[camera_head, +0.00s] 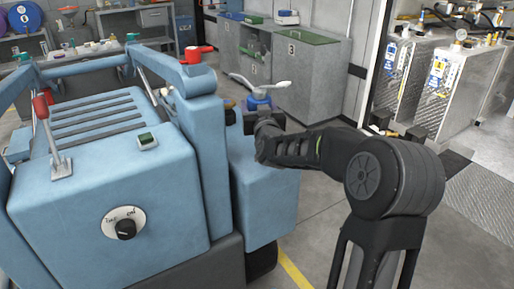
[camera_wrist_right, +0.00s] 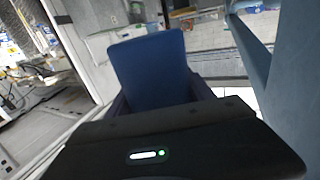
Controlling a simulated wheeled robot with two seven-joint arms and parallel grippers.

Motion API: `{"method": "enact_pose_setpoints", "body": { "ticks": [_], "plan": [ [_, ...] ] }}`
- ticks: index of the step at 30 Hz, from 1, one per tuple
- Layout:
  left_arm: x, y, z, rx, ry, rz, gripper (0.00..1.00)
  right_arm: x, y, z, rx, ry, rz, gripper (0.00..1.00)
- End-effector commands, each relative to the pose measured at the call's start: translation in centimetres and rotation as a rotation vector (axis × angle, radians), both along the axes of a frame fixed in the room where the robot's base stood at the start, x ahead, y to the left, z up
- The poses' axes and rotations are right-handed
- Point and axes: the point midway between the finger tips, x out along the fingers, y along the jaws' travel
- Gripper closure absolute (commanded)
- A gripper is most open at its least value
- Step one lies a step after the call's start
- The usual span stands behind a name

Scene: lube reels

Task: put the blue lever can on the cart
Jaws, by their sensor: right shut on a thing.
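The blue lever can (camera_head: 259,103) with a pale grey lever top is at the end of my right arm in the head view. My right gripper (camera_head: 246,118) is shut on it. In the right wrist view the can's blue body (camera_wrist_right: 152,72) rises between the dark fingers. The light blue cart (camera_head: 95,190) fills the left of the head view, with a red-knobbed lever and a round dial. The can appears just above and beyond the cart's right-hand block (camera_head: 265,190); I cannot tell whether it touches the cart. My left gripper is not in view.
A red object (camera_head: 195,54) shows at the cart's upper rail. Grey cabinets (camera_head: 305,75) with green tops stand behind. Metal tanks (camera_head: 440,85) with gauges stand at the right. Grey floor (camera_head: 330,240) with a yellow line is open right of the cart.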

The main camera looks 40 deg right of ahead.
Motion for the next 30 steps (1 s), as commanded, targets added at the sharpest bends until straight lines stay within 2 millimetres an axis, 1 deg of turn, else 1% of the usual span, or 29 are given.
{"method": "enact_pose_setpoints", "body": {
  "ticks": [2,4,9,12,15,24,26,30],
  "plan": [
    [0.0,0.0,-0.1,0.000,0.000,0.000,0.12,0.0,0.0,-0.3,0.000,-0.001,0.000,1.00],
    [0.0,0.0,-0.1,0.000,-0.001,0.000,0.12,0.0,0.0,-1.1,0.000,0.000,-0.001,1.00],
    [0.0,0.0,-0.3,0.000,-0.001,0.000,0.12,0.0,0.0,-4.2,0.001,0.002,-0.001,1.00],
    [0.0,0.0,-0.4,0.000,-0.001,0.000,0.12,0.0,0.0,-5.6,0.000,0.000,0.001,1.00],
    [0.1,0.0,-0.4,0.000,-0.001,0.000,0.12,0.0,0.0,-6.2,0.000,-0.002,0.000,1.00],
    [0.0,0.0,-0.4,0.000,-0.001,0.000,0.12,0.0,0.0,-6.3,-0.001,-0.002,0.000,1.00],
    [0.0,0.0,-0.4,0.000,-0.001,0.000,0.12,0.0,0.0,-6.9,0.000,-0.001,0.001,1.00],
    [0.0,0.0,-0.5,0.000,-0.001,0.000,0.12,0.0,0.0,-8.9,0.000,0.001,0.001,1.00]
  ]
}}
